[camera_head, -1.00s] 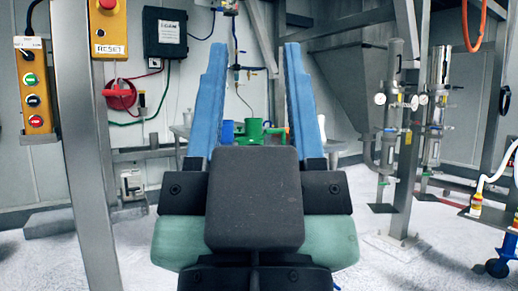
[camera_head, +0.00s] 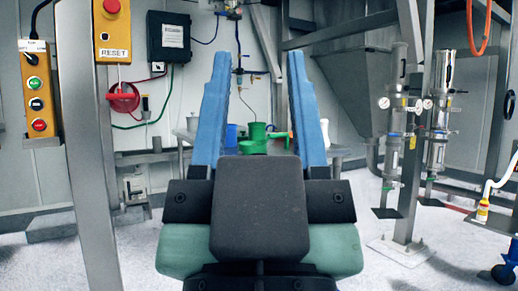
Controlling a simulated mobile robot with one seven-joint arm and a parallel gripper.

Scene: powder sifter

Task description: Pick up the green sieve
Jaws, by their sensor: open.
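A green object that looks like the sieve (camera_head: 253,147) stands on a grey table in the distance, between my fingers in the picture. Its lower part is hidden behind the black body of my gripper. A green cup-like shape (camera_head: 257,130) shows just above and behind it; I cannot tell whether it is a separate piece. My gripper (camera_head: 255,62) has two long blue fingers, spread wide apart and empty. It points forward and is well short of the table.
A blue container (camera_head: 231,134) stands left of the green things. The grey table (camera_head: 180,134) is partly hidden by my fingers. A steel post (camera_head: 88,160) rises close on the left. A steel post with cylinders (camera_head: 410,150) stands right.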

